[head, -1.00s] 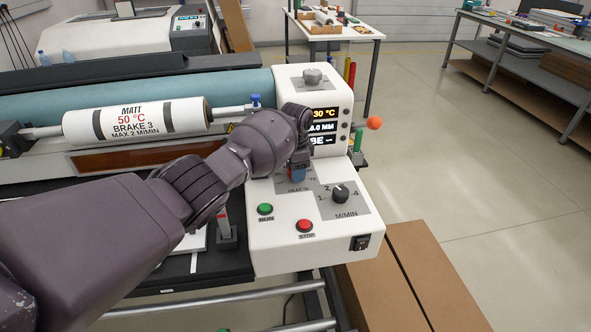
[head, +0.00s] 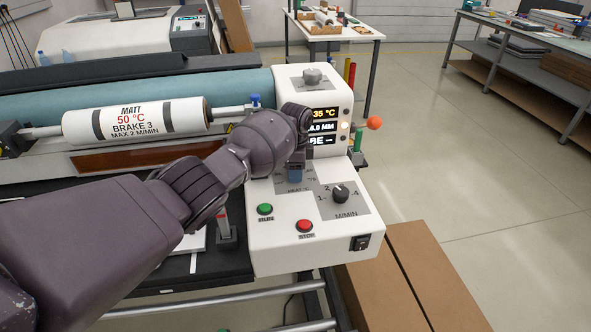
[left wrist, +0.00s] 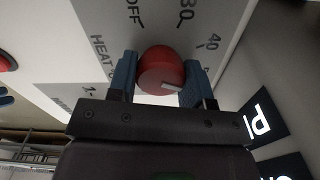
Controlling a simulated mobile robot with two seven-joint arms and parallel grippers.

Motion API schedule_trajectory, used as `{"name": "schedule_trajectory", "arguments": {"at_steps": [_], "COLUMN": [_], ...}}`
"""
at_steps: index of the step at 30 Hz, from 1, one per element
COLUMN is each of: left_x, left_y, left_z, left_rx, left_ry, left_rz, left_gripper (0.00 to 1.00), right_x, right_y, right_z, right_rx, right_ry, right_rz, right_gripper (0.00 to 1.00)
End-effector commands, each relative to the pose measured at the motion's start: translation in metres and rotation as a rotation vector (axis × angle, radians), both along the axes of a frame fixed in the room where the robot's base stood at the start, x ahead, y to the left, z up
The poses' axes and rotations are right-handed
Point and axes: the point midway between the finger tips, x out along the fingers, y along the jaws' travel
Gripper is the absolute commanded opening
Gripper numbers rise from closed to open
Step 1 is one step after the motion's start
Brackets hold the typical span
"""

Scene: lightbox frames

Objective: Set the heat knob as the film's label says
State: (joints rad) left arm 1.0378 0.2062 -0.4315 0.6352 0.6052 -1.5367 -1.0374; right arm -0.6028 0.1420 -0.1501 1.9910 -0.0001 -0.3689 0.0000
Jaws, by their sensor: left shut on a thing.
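The red heat knob (left wrist: 160,72) sits between the blue fingertips of my left gripper (left wrist: 160,80), which is shut on it. Its white pointer mark faces right in the left wrist view, past the printed 40. In the head view my left gripper (head: 296,172) is over the heat dial and hides the knob. The film roll's label (head: 137,121) reads MATT, 50 °C, BRAKE 3, MAX 2 M/MIN. The display (head: 323,114) reads 35 °C on its top line; the lower lines are partly hidden by my wrist. My right gripper is out of view.
The panel also has a black M/MIN knob (head: 340,193), a green RUN button (head: 265,209), a red STOP button (head: 304,226) and a black switch (head: 361,242). An orange ball handle (head: 374,123) stands at right. Floor beyond it is clear.

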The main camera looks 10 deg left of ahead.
Motion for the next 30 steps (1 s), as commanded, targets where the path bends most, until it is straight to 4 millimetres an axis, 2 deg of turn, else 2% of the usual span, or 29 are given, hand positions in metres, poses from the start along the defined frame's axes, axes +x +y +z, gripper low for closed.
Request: {"name": "schedule_trajectory", "arguments": {"at_steps": [2,3,8,15,19,23,30], "left_x": [0.001,0.001,0.0,0.0,0.001,0.001,0.001], "left_y": [0.0,0.0,0.0,0.0,0.0,0.0,0.0], "left_z": [0.001,0.001,0.001,0.001,0.007,0.025,0.069], "left_rx": [-0.002,-0.002,-0.001,0.0,-0.001,-0.001,-0.002], "left_ry": [-0.001,-0.001,-0.001,-0.001,-0.002,-0.004,-0.005], "left_rz": [0.001,0.001,0.001,0.001,0.001,0.001,0.001], "left_gripper": [0.22,0.49,0.71,0.71,0.71,0.71,0.71], "right_x": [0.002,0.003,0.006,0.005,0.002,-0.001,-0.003], "right_y": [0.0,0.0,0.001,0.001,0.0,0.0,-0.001], "right_z": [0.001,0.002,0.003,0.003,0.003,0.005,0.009], "right_rx": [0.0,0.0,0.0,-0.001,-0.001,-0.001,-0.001], "right_ry": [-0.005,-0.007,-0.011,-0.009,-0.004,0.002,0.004], "right_rz": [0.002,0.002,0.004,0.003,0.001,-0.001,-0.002], "right_gripper": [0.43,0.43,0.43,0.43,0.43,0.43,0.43]}}
